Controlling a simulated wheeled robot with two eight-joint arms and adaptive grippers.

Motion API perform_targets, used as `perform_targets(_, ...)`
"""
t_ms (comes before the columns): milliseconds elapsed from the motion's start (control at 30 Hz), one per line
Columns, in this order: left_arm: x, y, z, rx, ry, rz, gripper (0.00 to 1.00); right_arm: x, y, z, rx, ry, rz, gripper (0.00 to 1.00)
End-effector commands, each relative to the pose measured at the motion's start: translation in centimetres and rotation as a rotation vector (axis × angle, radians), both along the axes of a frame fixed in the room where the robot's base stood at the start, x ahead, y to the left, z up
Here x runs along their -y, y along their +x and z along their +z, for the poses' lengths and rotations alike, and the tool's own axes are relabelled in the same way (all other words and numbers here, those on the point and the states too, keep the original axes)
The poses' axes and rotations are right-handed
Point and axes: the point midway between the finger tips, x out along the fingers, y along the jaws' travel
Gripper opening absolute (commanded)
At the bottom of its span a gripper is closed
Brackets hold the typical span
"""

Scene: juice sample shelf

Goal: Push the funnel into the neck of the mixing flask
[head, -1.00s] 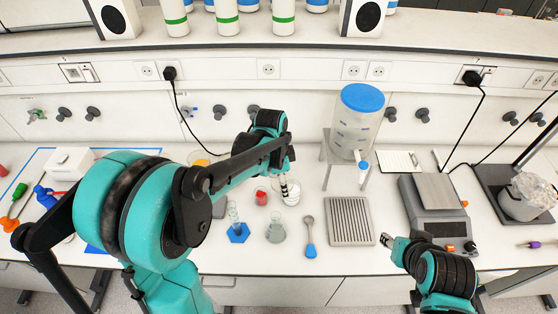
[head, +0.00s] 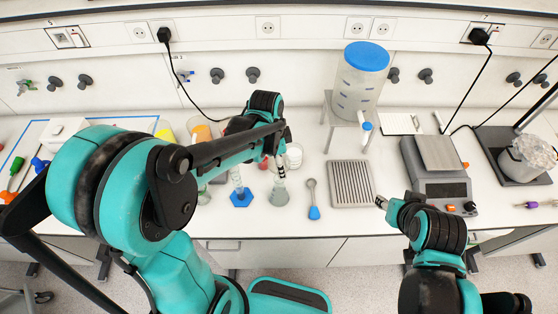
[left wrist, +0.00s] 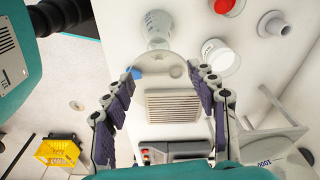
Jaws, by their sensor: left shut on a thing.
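The mixing flask (head: 278,196), a conical glass vessel with greyish contents, stands upright near the front of the bench. My left gripper (head: 281,168) is right above its neck. In the left wrist view, a clear round-rimmed funnel (left wrist: 160,66) lies between the fingertips of my left gripper (left wrist: 162,74), which is shut on it. The flask (left wrist: 157,28) shows just past the funnel's rim. Whether the funnel's stem is inside the neck is hidden. My right gripper (head: 382,202) is low at the right, beside the ribbed tray, away from the flask; its finger opening is too small to tell.
A measuring cylinder on a blue base (head: 241,198) stands close left of the flask. A spoon with a blue handle (head: 313,212) and a grey ribbed tray (head: 351,184) lie to the right. A white cup (head: 294,156) stands behind. A balance (head: 437,174) stands farther right.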

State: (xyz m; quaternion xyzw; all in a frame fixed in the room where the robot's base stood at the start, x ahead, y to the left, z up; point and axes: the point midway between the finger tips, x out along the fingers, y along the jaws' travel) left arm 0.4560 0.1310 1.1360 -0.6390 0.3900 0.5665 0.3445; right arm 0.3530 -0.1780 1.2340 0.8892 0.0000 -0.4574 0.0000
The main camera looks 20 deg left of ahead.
Motion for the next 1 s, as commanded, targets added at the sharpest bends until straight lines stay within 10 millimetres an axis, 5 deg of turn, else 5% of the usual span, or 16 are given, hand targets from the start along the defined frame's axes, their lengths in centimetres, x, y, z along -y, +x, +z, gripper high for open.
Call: perform_targets(1000,-0.02,0.03,-1.34,0.0,0.0,0.0,0.36,0.0,0.0,-1.43,0.0,0.0,0.0,0.4)
